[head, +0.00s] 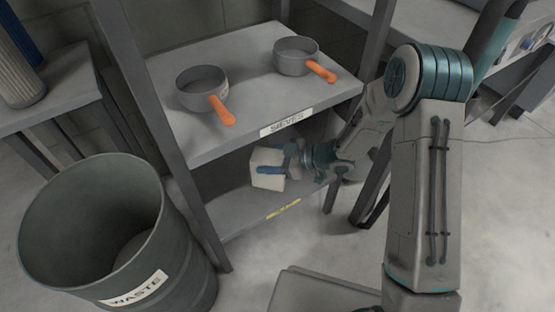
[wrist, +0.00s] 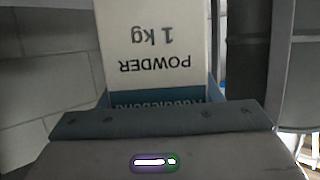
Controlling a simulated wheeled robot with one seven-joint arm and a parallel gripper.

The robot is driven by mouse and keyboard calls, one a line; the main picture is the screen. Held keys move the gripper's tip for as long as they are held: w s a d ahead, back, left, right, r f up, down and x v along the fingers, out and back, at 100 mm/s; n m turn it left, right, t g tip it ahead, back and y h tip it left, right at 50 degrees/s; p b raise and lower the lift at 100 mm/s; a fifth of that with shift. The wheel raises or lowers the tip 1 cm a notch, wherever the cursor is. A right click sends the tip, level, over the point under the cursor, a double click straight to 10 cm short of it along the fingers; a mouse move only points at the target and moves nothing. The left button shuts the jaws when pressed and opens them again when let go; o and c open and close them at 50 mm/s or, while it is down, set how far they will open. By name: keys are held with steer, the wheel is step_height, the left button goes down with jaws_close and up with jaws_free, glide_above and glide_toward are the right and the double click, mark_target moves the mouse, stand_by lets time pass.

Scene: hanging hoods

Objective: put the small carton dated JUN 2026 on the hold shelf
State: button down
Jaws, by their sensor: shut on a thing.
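A small white carton (head: 266,157) is held over the lower shelf (head: 238,212) of the rack in the head view. My gripper (head: 279,162) reaches in from the right and is shut on it, with blue fingers across its sides. The carton (wrist: 150,45) also fills the top middle of the wrist view, with "POWDER" and "1 kg" upside down. No date shows on the visible faces. The lower shelf has a yellow label (head: 284,209) too small to read. I cannot tell whether the carton touches the shelf.
The upper shelf (head: 215,50), labelled SIEVES, lies above my gripper and carries two grey pans (head: 200,90) (head: 295,62) with orange handles. Rack posts stand beside the arm and at the left. A waste bin (head: 188,260) stands front left. The lower shelf around the carton looks clear.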

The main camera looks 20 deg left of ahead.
steer(key=shift+f+b, duration=1.1)
steer(key=shift+f, duration=0.75)
steer(key=shift+f, duration=0.15)
steer(key=shift+c, duration=2.2)
jaws_free()
steer(key=shift+d+r, duration=0.15)
steer(key=shift+r, duration=0.05)
steer(key=p+v, duration=0.4)
steer(key=v, duration=0.7)
steer(key=shift+d, duration=0.4)
